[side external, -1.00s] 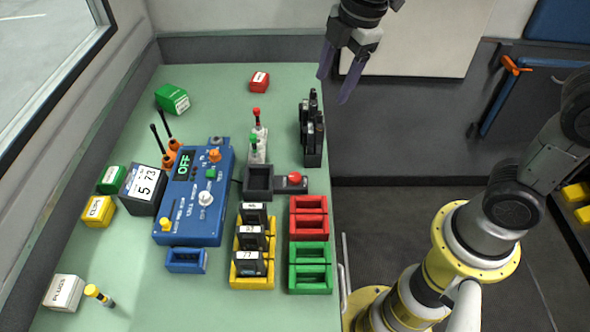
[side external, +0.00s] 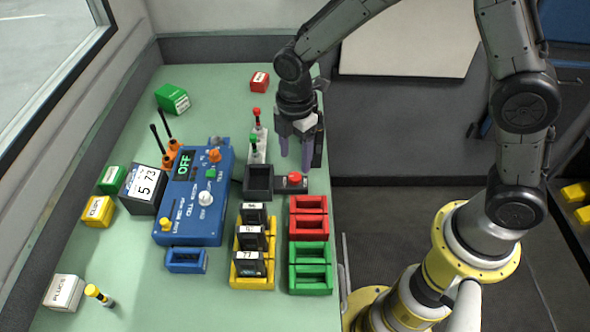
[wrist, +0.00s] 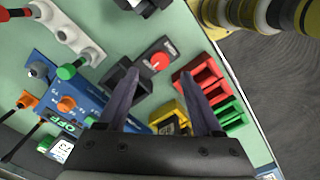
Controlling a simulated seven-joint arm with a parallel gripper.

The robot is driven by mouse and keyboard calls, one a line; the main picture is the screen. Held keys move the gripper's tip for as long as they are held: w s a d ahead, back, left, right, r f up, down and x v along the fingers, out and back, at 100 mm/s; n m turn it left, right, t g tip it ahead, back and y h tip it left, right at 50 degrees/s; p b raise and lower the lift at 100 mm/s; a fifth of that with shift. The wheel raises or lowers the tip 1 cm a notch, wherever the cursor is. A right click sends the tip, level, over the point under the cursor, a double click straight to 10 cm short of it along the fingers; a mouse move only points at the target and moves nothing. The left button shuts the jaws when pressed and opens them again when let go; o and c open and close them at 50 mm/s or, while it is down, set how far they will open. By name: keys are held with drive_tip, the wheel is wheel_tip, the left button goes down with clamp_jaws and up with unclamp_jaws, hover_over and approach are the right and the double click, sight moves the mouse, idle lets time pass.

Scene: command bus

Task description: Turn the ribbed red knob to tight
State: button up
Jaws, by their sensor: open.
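A red knob (side external: 294,178) sits on a small dark grey block joined to the right side of a dark open-topped box (side external: 258,180). In the wrist view the red knob (wrist: 159,61) shows as a small red disc, with pale markings beside it on the block. Its ribs are too small to make out. My gripper (side external: 295,158) is open and empty, pointing down just above and behind the knob in the side view. In the wrist view the fingers of my gripper (wrist: 159,80) stand apart, with the knob just beyond the gap between their tips.
A blue device (side external: 190,215) with an OFF display stands to the left. Red trays (side external: 308,225), green trays (side external: 310,280) and yellow holders (side external: 252,283) lie in front. A pale rack (side external: 258,150) and black upright items (side external: 317,150) stand close to my gripper.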

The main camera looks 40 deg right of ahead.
sight(295, 176)
wheel_tip(295, 176, down, 6)
drive_tip(key=shift+r, duration=0.15)
drive_tip(key=shift+c, duration=0.2)
clamp_jaws()
